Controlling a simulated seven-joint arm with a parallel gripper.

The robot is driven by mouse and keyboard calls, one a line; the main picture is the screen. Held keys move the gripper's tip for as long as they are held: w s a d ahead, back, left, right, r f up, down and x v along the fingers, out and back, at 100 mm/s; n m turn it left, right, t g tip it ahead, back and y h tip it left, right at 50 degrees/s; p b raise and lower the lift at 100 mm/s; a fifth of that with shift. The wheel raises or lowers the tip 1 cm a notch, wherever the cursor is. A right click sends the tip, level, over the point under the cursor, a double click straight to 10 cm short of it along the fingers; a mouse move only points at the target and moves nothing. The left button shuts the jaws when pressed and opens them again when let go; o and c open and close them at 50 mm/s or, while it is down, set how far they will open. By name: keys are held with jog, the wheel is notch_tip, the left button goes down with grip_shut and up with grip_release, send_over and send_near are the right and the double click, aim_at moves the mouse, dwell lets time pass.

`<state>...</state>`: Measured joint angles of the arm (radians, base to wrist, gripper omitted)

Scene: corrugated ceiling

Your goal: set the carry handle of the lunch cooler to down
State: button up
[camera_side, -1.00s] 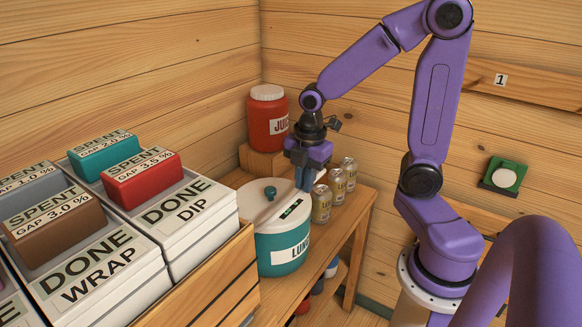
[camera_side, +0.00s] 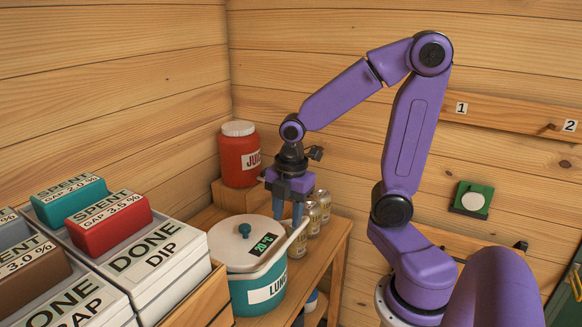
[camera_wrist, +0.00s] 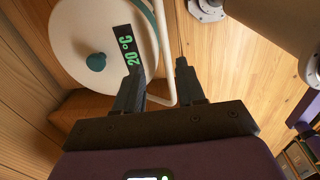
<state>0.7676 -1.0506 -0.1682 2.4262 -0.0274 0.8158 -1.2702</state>
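The lunch cooler (camera_side: 252,296) is a teal drum with a white lid, a teal knob and a green "20°C" display. Its white carry handle (camera_side: 286,245) leans over the lid's right edge, sloping toward the front of the cooler. In the wrist view the handle (camera_wrist: 167,45) runs along the lid's edge and bends between my fingers. My gripper (camera_side: 287,222) points down at the cooler's right rear. In the wrist view my gripper (camera_wrist: 158,67) has its fingers apart, one on each side of the handle; contact is unclear.
A red juice jar (camera_side: 239,155) stands on a wooden block (camera_side: 240,197) behind the cooler. Labelled boxes (camera_side: 155,255) stand at the left. The wooden shelf's (camera_side: 328,245) right edge is near.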

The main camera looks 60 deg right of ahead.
notch_tip(320, 180, up, 14)
jog(key=s, duration=0.1)
jog(key=shift+f, duration=0.15)
jog(key=shift+w, duration=0.1)
jog(key=c, duration=0.7)
jog(key=shift+w+a+f, duration=0.1)
jog(key=shift+w+f, duration=0.1)
jog(key=shift+w, duration=0.05)
grip_shut()
jog(key=w+f+g, duration=0.4)
jog(key=w, duration=0.1)
jog(key=x, duration=1.4)
jog(key=shift+a+f, duration=0.3)
